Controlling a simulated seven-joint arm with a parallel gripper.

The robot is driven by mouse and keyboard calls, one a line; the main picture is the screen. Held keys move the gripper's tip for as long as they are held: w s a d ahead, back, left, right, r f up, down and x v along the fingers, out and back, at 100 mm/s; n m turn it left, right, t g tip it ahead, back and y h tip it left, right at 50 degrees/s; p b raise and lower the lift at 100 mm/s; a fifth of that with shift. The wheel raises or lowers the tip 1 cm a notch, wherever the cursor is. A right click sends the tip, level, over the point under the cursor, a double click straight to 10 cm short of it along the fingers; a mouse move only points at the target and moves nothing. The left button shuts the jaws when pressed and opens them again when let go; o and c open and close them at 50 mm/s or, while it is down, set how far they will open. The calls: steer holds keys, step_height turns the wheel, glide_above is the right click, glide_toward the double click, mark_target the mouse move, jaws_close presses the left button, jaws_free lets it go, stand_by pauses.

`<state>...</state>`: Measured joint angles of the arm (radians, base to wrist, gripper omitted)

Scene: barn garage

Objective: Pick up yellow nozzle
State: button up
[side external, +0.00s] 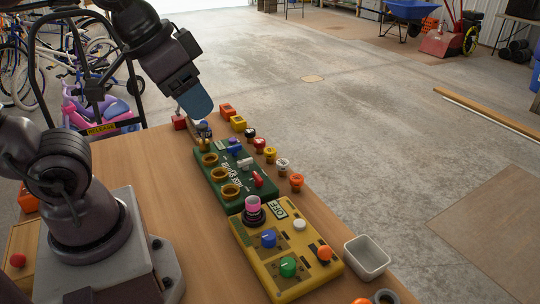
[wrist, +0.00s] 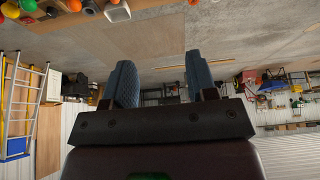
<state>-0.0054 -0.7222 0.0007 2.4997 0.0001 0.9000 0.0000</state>
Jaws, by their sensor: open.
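A small yellow piece (side external: 238,123), which looks like the yellow nozzle, stands on the wooden table near its right edge, in a row of small coloured pieces. My gripper (side external: 196,106) is above the far end of the table, to the left of the yellow piece and apart from it. In the wrist view my gripper's two blue fingers (wrist: 160,80) are spread, with nothing between them. I cannot pick out the yellow piece for certain in the wrist view.
A green board (side external: 216,178) with gold rings and a yellow panel (side external: 250,260) with knobs lie on the table (side external: 150,160). A white bin (side external: 367,259) stands at the near right.

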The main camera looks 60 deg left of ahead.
steer(key=w+a+f+n+g, duration=0.4)
steer(key=w+a+f, duration=0.3)
steer(key=w+f, duration=0.3)
steer(key=n+t+y, duration=0.1)
steer(key=n+y, duration=0.3)
steer(key=n, duration=0.2)
glide_toward(270, 150)
steer(key=x, duration=0.5)
steer(key=shift+s+f, duration=0.25)
steer(key=shift+s, duration=0.05)
steer(key=shift+w+x, duration=0.15)
steer(key=shift+x, duration=1.15)
steer(key=shift+w+x, duration=0.15)
steer(key=shift+x, duration=1.2)
steer(key=shift+r, duration=0.15)
steer(key=c, duration=0.7)
